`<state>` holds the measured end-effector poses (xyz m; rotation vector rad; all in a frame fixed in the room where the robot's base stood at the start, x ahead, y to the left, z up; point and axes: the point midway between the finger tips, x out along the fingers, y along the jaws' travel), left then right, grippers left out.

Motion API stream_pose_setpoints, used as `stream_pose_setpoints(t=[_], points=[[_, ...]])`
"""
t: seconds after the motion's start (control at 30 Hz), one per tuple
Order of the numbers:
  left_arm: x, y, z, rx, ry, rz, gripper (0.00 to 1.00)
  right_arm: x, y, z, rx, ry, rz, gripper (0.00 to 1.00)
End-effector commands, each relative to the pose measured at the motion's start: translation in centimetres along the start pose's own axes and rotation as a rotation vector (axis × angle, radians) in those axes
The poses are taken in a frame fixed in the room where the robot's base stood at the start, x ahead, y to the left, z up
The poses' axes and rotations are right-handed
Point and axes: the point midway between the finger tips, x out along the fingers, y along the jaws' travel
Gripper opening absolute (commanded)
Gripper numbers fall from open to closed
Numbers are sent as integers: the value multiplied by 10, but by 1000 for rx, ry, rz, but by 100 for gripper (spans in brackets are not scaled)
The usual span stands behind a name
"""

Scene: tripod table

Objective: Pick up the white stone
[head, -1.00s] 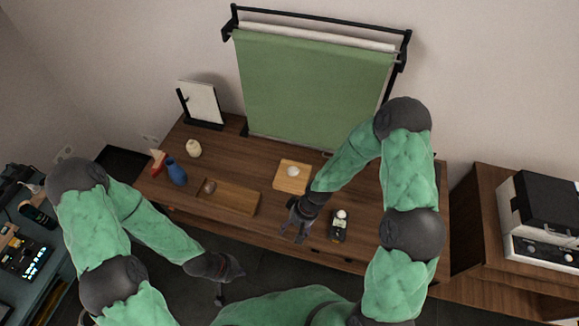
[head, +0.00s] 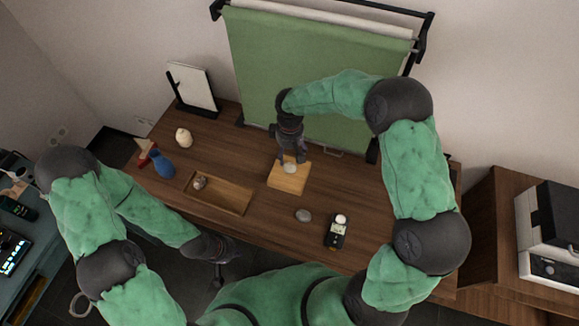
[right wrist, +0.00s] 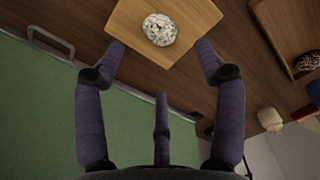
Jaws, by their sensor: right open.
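The white stone (head: 290,168) is pale and speckled. It rests on a light wooden board (head: 285,183) near the middle of the table. In the right wrist view the stone (right wrist: 160,29) lies on the board (right wrist: 118,22), just beyond the fingertips. My right gripper (head: 289,158) is at the far side of the stone, pointing down toward it. Its fingers (right wrist: 160,48) are spread, one to each side of the stone's near edge, with nothing between them. My left gripper (head: 220,268) hangs at the table's front edge; its jaws are too dark to read.
A grey stone (head: 303,215) lies in front of the board. A wooden tray (head: 232,198) holds a brownish stone (head: 200,182). A black meter (head: 337,232), a blue vase (head: 161,163) and a cream pot (head: 183,138) stand around. A green backdrop (head: 300,65) hangs behind.

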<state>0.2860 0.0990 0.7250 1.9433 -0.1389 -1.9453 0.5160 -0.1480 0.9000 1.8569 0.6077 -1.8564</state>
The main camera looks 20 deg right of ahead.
Motion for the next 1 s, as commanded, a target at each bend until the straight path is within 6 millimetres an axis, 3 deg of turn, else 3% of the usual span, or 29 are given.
stream_pose_setpoints(t=[0.13,0.43,0.7,1.0], points=[[6,-2,0,0,0,0,0,26,-1,1,1,-2,-3,70],[11,-4,-1,0,0,0,0,49,-1,1,0,-1,-2,70],[22,-8,-1,0,0,0,0,85,-2,1,1,-2,-3,70],[22,-8,-1,0,0,0,0,89,-1,1,1,1,-2,68]])
